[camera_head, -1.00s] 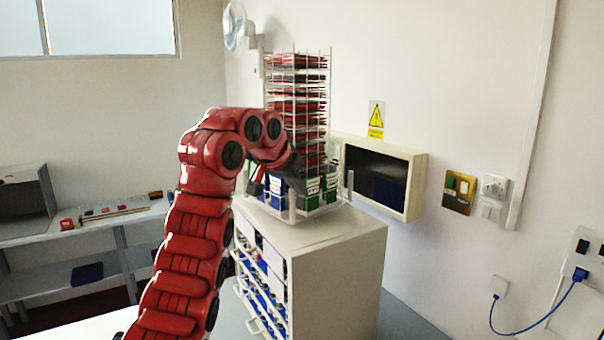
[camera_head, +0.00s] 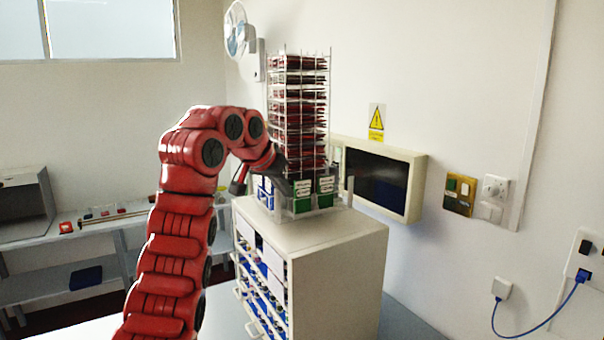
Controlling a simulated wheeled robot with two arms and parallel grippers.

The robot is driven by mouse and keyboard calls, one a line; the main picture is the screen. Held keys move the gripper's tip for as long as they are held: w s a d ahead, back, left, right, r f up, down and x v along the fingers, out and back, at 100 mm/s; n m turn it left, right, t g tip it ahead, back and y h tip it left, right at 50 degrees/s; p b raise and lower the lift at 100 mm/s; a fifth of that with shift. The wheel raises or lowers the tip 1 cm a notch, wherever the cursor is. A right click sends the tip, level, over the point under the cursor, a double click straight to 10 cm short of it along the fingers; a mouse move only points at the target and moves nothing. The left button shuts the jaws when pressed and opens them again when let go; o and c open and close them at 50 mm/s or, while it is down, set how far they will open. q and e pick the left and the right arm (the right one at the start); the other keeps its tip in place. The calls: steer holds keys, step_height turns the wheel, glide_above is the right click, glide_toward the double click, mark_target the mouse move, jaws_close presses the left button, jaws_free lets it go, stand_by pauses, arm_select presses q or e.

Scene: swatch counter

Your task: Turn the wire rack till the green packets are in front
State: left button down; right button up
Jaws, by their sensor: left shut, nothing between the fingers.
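The wire rack (camera_head: 300,130) stands upright on the white drawer cabinet (camera_head: 310,232). Its tall upper tiers hold dark red packets (camera_head: 301,112). In the bottom tier, green packets (camera_head: 313,196) with white tops face toward me and right, and blue packets (camera_head: 264,190) face left. My left gripper (camera_head: 284,180) is shut and empty at the rack's lower left corner, in front of part of the bottom tier. I cannot tell whether it touches the rack. My right gripper is not in view.
A wall-mounted box with a dark opening (camera_head: 376,178) is close behind the rack on the right. A fan (camera_head: 236,30) hangs on the wall behind. The cabinet top is bare in front of the rack. A shelf unit (camera_head: 90,235) stands at the left.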

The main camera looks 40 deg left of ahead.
arm_select(q)
steer(key=shift+s+a, duration=0.25)
steer(key=shift+a, duration=0.3)
steer(key=shift+s+a, duration=0.2)
steer(key=shift+a, duration=0.3)
steer(key=shift+s+a+p, duration=0.2)
steer(key=shift+a, duration=0.35)
steer(key=shift+s+a+p, duration=0.15)
steer(key=shift+a+p, duration=0.05)
steer(key=shift+a, duration=0.3)
